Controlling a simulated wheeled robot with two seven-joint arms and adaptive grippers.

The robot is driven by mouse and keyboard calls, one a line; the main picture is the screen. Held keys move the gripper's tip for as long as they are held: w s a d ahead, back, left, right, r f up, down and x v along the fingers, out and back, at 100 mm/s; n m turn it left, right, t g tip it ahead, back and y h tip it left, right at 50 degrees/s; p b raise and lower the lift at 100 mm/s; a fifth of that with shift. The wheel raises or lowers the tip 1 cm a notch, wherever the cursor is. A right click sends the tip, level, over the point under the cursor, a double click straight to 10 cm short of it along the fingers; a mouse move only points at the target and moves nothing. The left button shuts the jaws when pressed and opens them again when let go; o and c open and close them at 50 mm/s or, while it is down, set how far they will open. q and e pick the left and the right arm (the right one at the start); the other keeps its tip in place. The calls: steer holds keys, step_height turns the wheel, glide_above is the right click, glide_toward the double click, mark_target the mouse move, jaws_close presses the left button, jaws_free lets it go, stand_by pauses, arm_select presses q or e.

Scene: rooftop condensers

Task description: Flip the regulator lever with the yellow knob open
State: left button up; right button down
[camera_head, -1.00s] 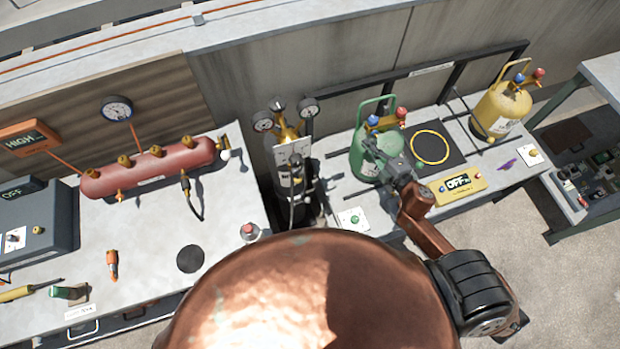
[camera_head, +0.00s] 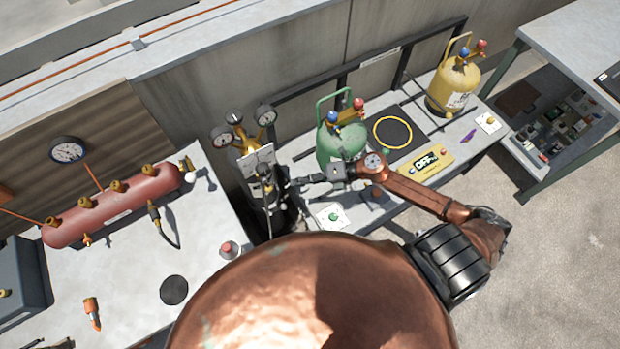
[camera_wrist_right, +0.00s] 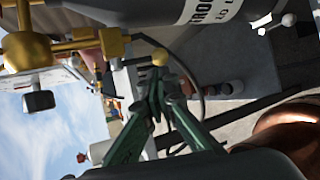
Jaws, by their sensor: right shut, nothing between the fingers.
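The brass regulator (camera_head: 238,128) with two round gauges sits on top of a dark cylinder in the gap between the two benches. In the right wrist view the brass body (camera_wrist_right: 28,50) is at the upper left and a yellow ball knob (camera_wrist_right: 160,58) is near the middle. My right gripper (camera_head: 288,184) reaches left to the front of the cylinder, below the gauges. In the right wrist view its shut fingers (camera_wrist_right: 157,92) end just below the yellow knob; I cannot tell whether they touch it. Nothing is between them. My left gripper is out of view.
A green tank (camera_head: 340,145) stands close behind my right forearm. A yellow tank (camera_head: 454,85) stands farther right. A red manifold (camera_head: 112,205) lies on the left bench. A yellow OFF box (camera_head: 425,163) and a white panel with a green button (camera_head: 333,216) are near my right arm.

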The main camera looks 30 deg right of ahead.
mark_target(267, 185)
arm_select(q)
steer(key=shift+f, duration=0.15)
arm_select(e)
steer(key=x, duration=0.6)
steer(key=shift+w+a, duration=0.15)
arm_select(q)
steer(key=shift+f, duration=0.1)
arm_select(e)
steer(key=shift+a+f, duration=0.1)
steer(key=shift+f, duration=0.05)
